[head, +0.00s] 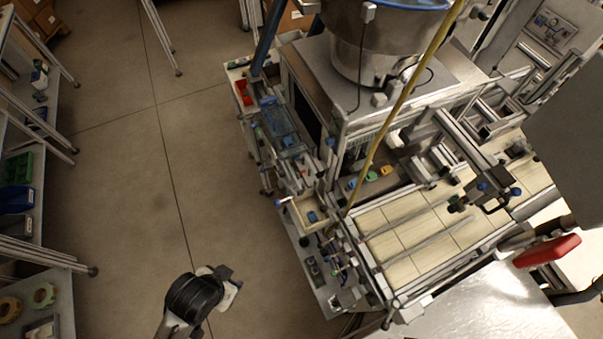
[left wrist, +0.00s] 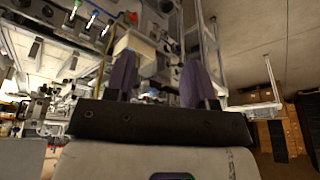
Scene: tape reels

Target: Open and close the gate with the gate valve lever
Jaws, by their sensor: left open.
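My left gripper (head: 226,284) is over the floor at the lower middle of the head view, left of the machine and apart from it. In the left wrist view its two dark fingers (left wrist: 159,78) stand apart with nothing between them. I cannot tell for sure which part is the gate valve lever. A small lever with a blue tip (head: 280,202) sticks out from the machine's left side, beside a pale open tray (head: 298,219). Blue- and green-tipped fittings (left wrist: 92,19) show at the upper left of the left wrist view. My right gripper is not in view.
The machine has a metal hopper (head: 385,45), a yellow pole (head: 400,105) and a pale conveyor (head: 400,235). A red handle (head: 547,251) is at the right. Shelves (head: 22,165) line the left edge. The floor (head: 130,190) between is clear.

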